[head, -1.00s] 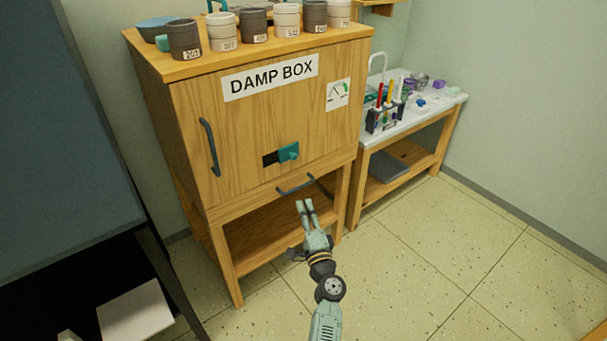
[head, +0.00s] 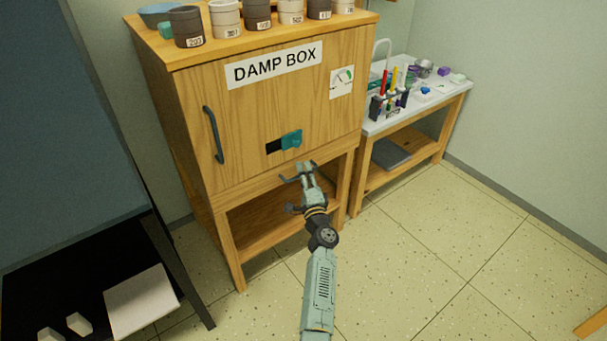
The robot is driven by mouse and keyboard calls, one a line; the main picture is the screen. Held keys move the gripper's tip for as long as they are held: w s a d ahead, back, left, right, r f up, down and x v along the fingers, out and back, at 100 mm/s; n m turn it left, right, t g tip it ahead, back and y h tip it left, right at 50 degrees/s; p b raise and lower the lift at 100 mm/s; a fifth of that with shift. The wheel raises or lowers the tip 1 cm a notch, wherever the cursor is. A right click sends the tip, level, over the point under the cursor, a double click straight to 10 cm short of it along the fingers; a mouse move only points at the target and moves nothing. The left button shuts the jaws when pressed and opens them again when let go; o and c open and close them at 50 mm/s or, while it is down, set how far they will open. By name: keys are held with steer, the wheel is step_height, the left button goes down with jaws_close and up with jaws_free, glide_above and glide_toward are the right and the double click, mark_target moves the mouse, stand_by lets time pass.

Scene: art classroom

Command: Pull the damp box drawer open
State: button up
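The damp box (head: 250,120) is a wooden cabinet with a "DAMP BOX" sign on its front. Below its door is a shallow drawer front (head: 245,196), which looks flush with the cabinet. Its dark bar handle (head: 286,180) is mostly hidden behind my gripper; only the left end shows clearly. My gripper (head: 306,166) is at the right part of this handle, its two fingertips pointing at the cabinet. The fingers overlap the handle in the picture; I cannot tell whether they are closed on it.
A dark vertical door handle (head: 213,135) and a teal latch (head: 291,139) are on the door above. Pots (head: 226,19) line the top. A side table (head: 405,125) with tools stands to the right. A black table (head: 75,290) is at lower left. Open floor lies at right.

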jaws_close()
stand_by(0.3)
stand_by(0.6)
